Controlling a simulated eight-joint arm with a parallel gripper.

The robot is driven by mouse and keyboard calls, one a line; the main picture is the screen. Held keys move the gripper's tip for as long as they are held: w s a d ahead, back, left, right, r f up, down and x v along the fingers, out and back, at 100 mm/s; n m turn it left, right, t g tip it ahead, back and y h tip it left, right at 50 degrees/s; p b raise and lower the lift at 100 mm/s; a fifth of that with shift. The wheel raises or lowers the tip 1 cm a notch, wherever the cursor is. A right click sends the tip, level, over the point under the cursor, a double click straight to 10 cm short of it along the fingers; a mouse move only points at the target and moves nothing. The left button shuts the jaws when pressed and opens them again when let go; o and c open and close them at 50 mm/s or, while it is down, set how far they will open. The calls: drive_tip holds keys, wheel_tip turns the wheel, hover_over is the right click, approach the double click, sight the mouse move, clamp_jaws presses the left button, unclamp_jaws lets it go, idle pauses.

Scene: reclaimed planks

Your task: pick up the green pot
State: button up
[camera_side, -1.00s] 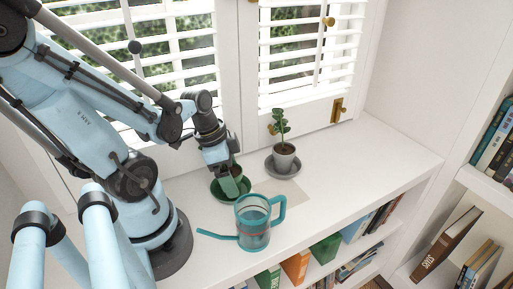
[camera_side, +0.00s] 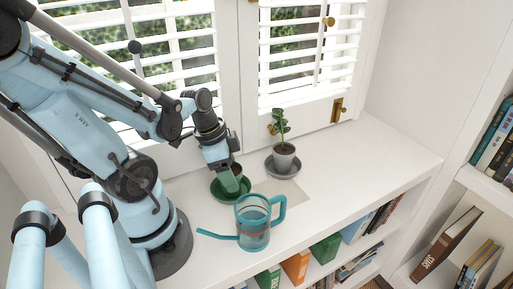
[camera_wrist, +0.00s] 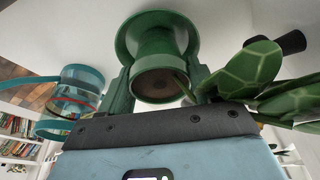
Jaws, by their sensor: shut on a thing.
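The green pot (camera_wrist: 154,48) shows in the wrist view with brown soil in its mouth. Its green saucer (camera_wrist: 126,40) lies beyond its base. My gripper (camera_wrist: 158,84) has one finger on each side of the pot and is shut on it. In the side view my gripper (camera_side: 228,180) points down over the green saucer (camera_side: 216,190). It hides most of the pot, and only part of the rim and soil (camera_side: 237,168) shows. I cannot tell whether the pot's base still touches the saucer.
A teal watering can (camera_side: 253,226) stands in front, its spout pointing left. A potted plant (camera_side: 284,155) in a grey pot on a grey saucer stands to the right; large green leaves (camera_wrist: 270,75) show close by in the wrist view. The shelf top to the right is clear.

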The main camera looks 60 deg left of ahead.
sight(233, 170)
wheel_tip(233, 170, up, 13)
drive_tip(key=shift+f, duration=0.2)
idle(1.1)
wheel_tip(233, 170, down, 8)
drive_tip(key=n+y, duration=0.1)
drive_tip(key=n, duration=0.2)
drive_tip(key=shift+w, duration=0.15)
drive_tip(key=shift+f+n, duration=0.4)
drive_tip(key=shift+f, duration=0.2)
drive_tip(key=shift+s+x, duration=0.2)
drive_tip(key=shift+x, duration=0.55)
drive_tip(key=shift+s+x, duration=0.15)
drive_tip(key=shift+x, duration=0.6)
drive_tip(key=shift+s+f, duration=0.1)
drive_tip(key=shift+s, duration=0.05)
drive_tip(key=o, duration=1.3)
